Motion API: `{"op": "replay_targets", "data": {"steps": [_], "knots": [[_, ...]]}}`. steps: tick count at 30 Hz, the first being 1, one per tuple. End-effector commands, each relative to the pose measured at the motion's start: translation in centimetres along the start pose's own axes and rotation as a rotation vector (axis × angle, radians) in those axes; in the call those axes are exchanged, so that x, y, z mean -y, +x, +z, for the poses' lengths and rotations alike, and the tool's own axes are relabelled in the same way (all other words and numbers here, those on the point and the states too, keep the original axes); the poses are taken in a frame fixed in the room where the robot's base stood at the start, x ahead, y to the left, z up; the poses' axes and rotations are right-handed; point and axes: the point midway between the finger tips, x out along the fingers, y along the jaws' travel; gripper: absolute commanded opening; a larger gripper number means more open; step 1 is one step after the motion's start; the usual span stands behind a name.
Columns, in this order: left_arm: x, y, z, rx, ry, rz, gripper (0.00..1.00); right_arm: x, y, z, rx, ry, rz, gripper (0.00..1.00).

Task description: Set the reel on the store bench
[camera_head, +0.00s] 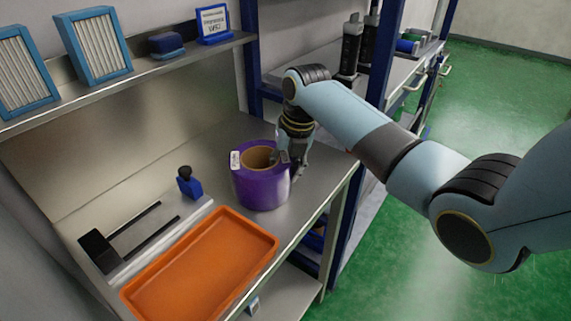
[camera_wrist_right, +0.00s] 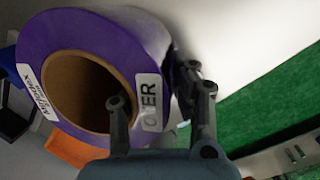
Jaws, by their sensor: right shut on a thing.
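A purple reel (camera_head: 262,190) with a brown core and white labels stands upright at the bench's right end, on or just above the steel top; I cannot tell which. My right gripper (camera_head: 289,158) comes down on its right rim and is shut on it. In the right wrist view the reel (camera_wrist_right: 55,38) fills the upper left. There the right gripper (camera_wrist_right: 152,92) has one finger inside the core and one outside the wall. The store bench (camera_head: 222,150) is grey steel. My left gripper is not in view.
An orange tray (camera_head: 268,237) lies in front of the reel. A sleeve applicator (camera_head: 120,250) with a black end and rails, plus a blue object with a dark knob (camera_head: 188,184), sits to the left. A shelf (camera_head: 100,92) with blue-framed filters overhangs the back. Clear steel lies behind the reel.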

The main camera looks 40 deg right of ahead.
Motion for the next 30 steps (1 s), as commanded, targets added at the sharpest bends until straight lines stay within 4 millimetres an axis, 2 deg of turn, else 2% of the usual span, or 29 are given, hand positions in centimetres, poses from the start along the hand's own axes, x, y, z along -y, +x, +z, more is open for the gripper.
{"op": "replay_targets", "data": {"steps": [2, 3, 8, 16, 20, 30], "knots": [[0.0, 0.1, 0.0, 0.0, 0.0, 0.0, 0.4, -0.1, -0.1, 0.2, 0.004, 0.0, 0.003, 0.0], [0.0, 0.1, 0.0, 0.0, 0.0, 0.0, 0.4, 0.0, 0.2, 0.0, 0.0, 0.0, 0.0, 0.25], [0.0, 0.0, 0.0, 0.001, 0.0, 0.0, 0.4, 0.0, 0.1, 0.0, 0.0, 0.0, 0.0, 0.46], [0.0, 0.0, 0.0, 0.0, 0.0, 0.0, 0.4, 0.0, 0.1, 0.0, 0.0, 0.0, 0.0, 0.47], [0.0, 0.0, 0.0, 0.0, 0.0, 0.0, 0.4, 0.0, -0.9, 0.1, 0.003, 0.0, 0.002, 0.47], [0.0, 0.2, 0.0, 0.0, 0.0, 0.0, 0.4, 0.0, -8.1, 0.2, 0.005, -0.001, 0.001, 0.47]]}}
